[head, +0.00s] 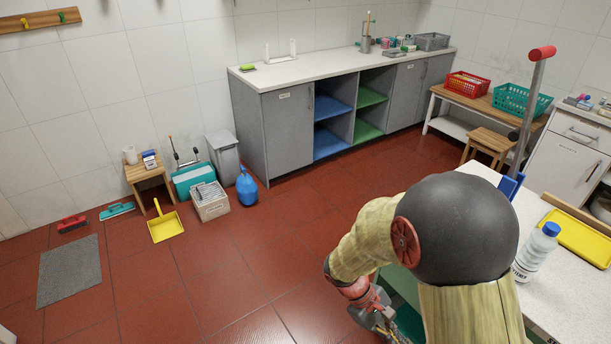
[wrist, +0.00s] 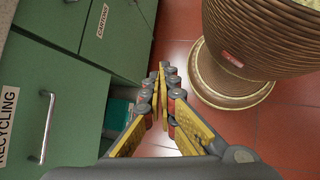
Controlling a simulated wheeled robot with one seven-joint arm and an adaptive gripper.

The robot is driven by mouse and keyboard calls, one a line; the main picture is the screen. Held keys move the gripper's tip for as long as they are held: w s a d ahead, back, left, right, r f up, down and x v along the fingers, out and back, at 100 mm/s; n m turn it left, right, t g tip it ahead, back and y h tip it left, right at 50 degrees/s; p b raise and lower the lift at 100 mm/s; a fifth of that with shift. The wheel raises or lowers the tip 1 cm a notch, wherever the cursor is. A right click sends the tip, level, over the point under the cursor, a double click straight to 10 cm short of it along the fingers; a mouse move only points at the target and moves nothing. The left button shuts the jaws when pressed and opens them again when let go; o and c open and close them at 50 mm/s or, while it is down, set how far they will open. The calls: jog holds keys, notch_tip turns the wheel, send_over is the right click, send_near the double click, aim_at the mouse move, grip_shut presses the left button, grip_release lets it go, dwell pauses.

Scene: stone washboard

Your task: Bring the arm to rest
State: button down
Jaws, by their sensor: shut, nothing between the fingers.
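My gripper (wrist: 160,75) is shut and empty in the wrist view, its yellow-padded fingers meeting at the tips. It points down toward the red tiled floor, between a green drawer cabinet (wrist: 70,70) on the left and a brown ribbed round pot or basket (wrist: 255,50) on the right. In the head view my arm is bent at the lower right, and my gripper (head: 385,325) hangs low beside the white-topped counter, partly cut off by the bottom edge.
A white counter (head: 552,285) with a white bottle (head: 535,252) and a yellow tray (head: 580,238) stands close right of my arm. A long grey cabinet (head: 290,130) lines the back wall. The middle floor is clear.

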jog(key=s+a+r+m+t+y, duration=0.1)
jog(key=s+r+m+t+y, duration=0.1)
jog(key=r, duration=0.7)
jog(key=s+a+r+m+t+y, duration=0.1)
jog(key=s+r+m+t+y, duration=0.1)
jog(key=r, duration=0.7)
jog(key=s+a+r+m+t+y, duration=0.2)
jog(key=r+t, duration=0.3)
jog(key=r, duration=0.4)
jog(key=shift+s+m+y, duration=0.2)
jog(key=shift+m+y, duration=0.2)
jog(key=shift+m, duration=0.5)
jog(key=shift+r, duration=0.1)
